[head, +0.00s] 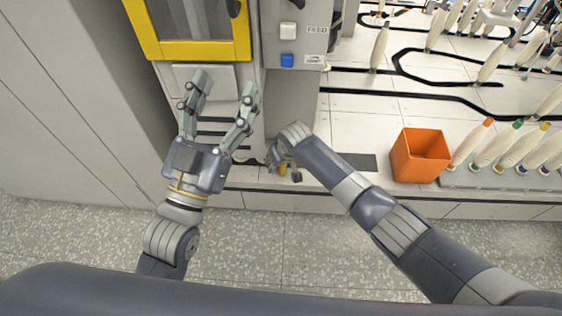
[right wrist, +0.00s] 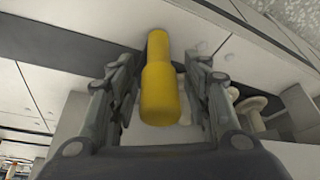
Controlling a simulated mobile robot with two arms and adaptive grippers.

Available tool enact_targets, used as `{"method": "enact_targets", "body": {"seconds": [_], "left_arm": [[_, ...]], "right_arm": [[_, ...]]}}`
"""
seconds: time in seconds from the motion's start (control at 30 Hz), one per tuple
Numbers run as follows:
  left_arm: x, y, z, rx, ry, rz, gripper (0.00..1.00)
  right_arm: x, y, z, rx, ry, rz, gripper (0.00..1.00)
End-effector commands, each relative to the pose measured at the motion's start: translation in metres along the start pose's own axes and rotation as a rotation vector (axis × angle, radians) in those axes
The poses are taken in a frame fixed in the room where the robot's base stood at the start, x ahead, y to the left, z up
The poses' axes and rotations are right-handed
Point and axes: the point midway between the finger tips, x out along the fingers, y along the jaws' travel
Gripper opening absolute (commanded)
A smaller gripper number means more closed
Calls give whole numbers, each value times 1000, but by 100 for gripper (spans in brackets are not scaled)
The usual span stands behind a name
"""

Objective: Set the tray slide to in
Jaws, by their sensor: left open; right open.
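A yellow stepped knob or handle (right wrist: 160,92) stands between the two fingers of my right gripper (right wrist: 161,66) in the right wrist view. A gap shows on each side of it, and the fingers are open. In the head view a small yellow part (head: 282,169) shows beside my right gripper (head: 286,173), at the front edge of the bench, mostly hidden by the hand. I cannot see a whole tray or how far its slide is in or out. My left gripper (head: 224,88) is open and empty in front of the cabinet.
A yellow-framed window (head: 200,50) is on the cabinet at upper left. A panel with a blue button (head: 287,60) and a FEED label is beside it. An orange box (head: 418,155) and several bobbins (head: 492,146) stand on the bench at right.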

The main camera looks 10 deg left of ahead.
Motion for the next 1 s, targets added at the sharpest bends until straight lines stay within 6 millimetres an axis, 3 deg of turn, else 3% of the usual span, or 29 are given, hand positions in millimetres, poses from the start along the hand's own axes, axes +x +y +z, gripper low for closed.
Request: {"method": "enact_targets", "body": {"seconds": [0.23, 1.0], "left_arm": [[0, 0, 0, 0, 0, 0, 62], [0, 0, 0, 0, 0, 0, 62]], "right_arm": [[-12, 0, 0, 0, 2, -2, 45], [-53, 0, 102, 0, -1, -1, 45]]}}
